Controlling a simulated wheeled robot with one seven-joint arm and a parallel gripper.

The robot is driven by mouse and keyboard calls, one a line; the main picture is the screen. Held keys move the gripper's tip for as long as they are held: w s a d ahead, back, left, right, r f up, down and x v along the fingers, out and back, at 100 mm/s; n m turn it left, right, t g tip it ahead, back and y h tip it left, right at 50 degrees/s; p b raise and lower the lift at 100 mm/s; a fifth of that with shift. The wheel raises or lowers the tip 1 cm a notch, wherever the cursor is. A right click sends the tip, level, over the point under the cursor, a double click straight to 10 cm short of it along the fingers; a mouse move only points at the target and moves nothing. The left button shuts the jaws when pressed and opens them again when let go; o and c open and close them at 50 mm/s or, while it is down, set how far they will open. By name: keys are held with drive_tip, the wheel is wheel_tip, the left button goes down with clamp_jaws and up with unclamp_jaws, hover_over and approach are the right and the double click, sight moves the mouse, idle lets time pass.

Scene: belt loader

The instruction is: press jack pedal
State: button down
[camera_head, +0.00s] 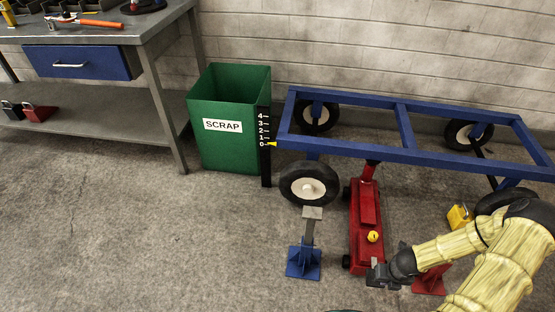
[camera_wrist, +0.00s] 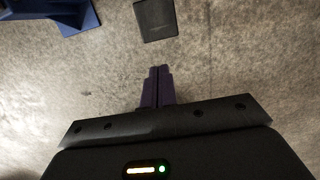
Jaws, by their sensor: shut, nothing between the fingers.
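The red floor jack (camera_head: 367,215) stands under the near rail of the blue wheeled frame (camera_head: 350,148); a yellow knob (camera_head: 374,237) sits near its front end. A flat black plate, which looks like the jack pedal (camera_wrist: 157,18), shows at the top of the wrist view. In the head view my gripper and wrist hide that area, so I cannot pick the pedal out there. My gripper (camera_head: 374,278) is low at the jack's front end. In the wrist view its fingers (camera_wrist: 158,72) are shut and empty, pointing at the plate with floor visible between in the picture. Contact does not show.
A blue stand (camera_head: 304,262) is left of the jack and also shows in the wrist view (camera_wrist: 78,12). A red stand (camera_head: 430,280) and yellow block (camera_head: 459,217) are right. A height scale (camera_head: 265,150) has its pointer at 0. The green scrap bin (camera_head: 222,150) stands behind.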

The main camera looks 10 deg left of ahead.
drive_tip(key=w+a+r+n+t, duration=0.1)
drive_tip(key=w+a+r+n, duration=0.15)
drive_tip(key=r+n, duration=0.7)
drive_tip(key=w+a+r+n, duration=0.2)
drive_tip(key=a+r+n, duration=0.1)
drive_tip(key=r+n, duration=0.7)
drive_tip(key=s+a+r+n, duration=0.3)
drive_tip(key=s+r+n, duration=0.2)
drive_tip(key=r+n, duration=0.3)
drive_tip(key=s+a+r+n, duration=0.3)
drive_tip(key=s+r+n, duration=0.2)
drive_tip(key=r+n, duration=0.3)
drive_tip(key=shift+v, duration=1)
drive_tip(key=shift+s+f, duration=0.1)
